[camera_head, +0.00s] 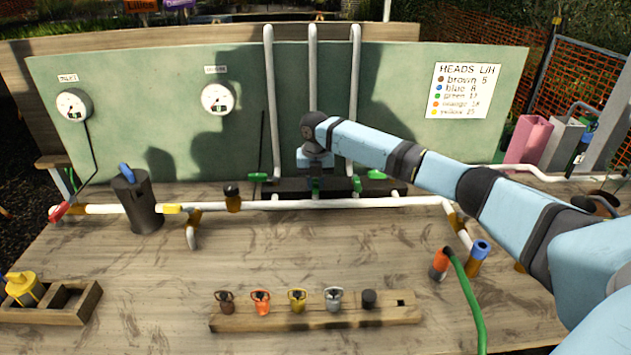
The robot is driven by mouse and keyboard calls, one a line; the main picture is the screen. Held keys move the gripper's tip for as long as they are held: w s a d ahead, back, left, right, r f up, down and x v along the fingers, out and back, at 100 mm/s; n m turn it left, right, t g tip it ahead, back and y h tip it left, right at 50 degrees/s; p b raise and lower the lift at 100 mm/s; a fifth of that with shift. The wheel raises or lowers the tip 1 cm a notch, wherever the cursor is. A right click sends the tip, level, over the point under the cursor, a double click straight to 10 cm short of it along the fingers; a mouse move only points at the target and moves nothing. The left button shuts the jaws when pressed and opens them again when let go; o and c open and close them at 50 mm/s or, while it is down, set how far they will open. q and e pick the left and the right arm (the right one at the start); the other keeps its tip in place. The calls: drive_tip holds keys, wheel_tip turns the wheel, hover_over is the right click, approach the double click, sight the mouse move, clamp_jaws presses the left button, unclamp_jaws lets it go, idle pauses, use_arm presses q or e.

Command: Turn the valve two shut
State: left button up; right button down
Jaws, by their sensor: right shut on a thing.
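Three white upright pipes (356,100) run down the green panel to a dark block (335,188) with a row of green valve handles. The left green handle (257,177) points out to the left. The right green handle (376,174) points to the right. My right arm reaches in from the right, and its gripper (315,182) points down at the middle valve. It is shut on the green handle of that middle valve, valve two by its place in the row. The gripper hides most of this handle, so its exact angle is hard to tell. My left gripper is out of view.
A white pipe (390,202) runs along the bench in front of the valves. A dark canister (137,205) stands at left. A wooden rack (320,323) with several coloured heads lies in front. A green hose (468,300) rises at front right. The middle bench is clear.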

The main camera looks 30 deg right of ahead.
drive_tip(key=w+m+p, duration=0.1)
drive_tip(key=m+p, duration=0.2)
drive_tip(key=w+a+m+p, duration=0.1)
drive_tip(key=m+p, duration=0.2)
drive_tip(key=w+a+m+p, duration=0.1)
drive_tip(key=m+p, duration=0.2)
drive_tip(key=shift+w+a+r, duration=0.15)
drive_tip(key=shift+a+r, duration=0.05)
drive_tip(key=shift+w+m+p, duration=0.4)
drive_tip(key=shift+m+p, duration=0.2)
drive_tip(key=shift+m, duration=0.4)
drive_tip(key=m, duration=0.1)
drive_tip(key=w+m, duration=0.1)
drive_tip(key=shift+f+m+p, duration=0.1)
drive_tip(key=shift+m+p, duration=0.2)
drive_tip(key=shift+m, duration=0.1)
drive_tip(key=m, duration=0.1)
drive_tip(key=w+m, duration=0.1)
drive_tip(key=m, duration=0.1)
drive_tip(key=shift+w+d, duration=0.25)
drive_tip(key=shift+d, duration=0.05)
drive_tip(key=shift+w+d+m, duration=0.15)
drive_tip(key=shift+m, duration=0.35)
